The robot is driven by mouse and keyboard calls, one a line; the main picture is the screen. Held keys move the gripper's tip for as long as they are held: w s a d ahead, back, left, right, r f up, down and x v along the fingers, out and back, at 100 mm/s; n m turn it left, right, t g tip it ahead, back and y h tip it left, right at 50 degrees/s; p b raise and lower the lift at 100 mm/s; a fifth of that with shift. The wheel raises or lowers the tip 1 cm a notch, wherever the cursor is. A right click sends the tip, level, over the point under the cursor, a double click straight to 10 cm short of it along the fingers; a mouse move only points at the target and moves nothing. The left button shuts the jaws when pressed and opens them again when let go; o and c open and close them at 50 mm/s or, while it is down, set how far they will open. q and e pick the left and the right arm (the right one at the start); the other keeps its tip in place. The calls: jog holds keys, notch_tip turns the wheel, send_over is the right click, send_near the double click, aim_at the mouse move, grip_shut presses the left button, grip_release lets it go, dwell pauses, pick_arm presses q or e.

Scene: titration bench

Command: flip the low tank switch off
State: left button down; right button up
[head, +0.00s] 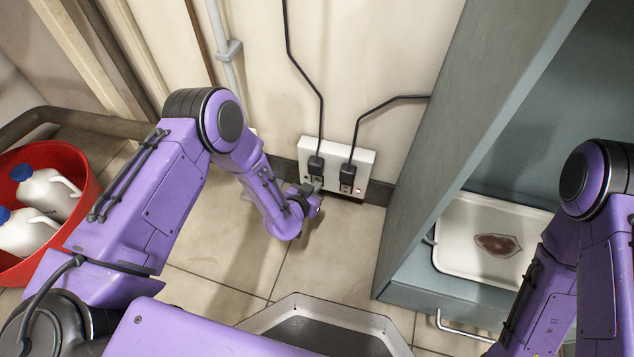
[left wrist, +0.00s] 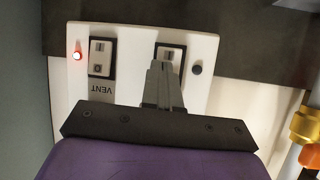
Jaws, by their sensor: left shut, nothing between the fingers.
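A white switch panel (head: 335,160) sits low on the wall and shows upside down in the left wrist view (left wrist: 140,60). It carries two switches. The one marked VENT (left wrist: 102,58) has a lit red lamp (left wrist: 77,57) beside it. The other switch (left wrist: 172,52), the left one in the head view, has a dark round lamp (left wrist: 196,69) beside it; its label is hidden behind my fingers. My left gripper (head: 312,187) is shut and empty, its fingertips (left wrist: 160,66) right at this switch; I cannot tell whether they touch it. My right gripper is out of view.
Black cords (head: 322,110) run down the wall to the panel. A grey cabinet (head: 455,130) stands close on the right, with a white tray (head: 455,235) on its low shelf. A red tub (head: 75,165) with white jugs is at left. Tiled floor below the panel is clear.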

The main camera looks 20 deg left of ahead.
pick_arm(q)
jog(key=s+p, duration=0.3)
jog(key=s, duration=0.4)
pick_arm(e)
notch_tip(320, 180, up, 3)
pick_arm(q)
jog(key=shift+a, duration=0.1)
dwell(0.4)
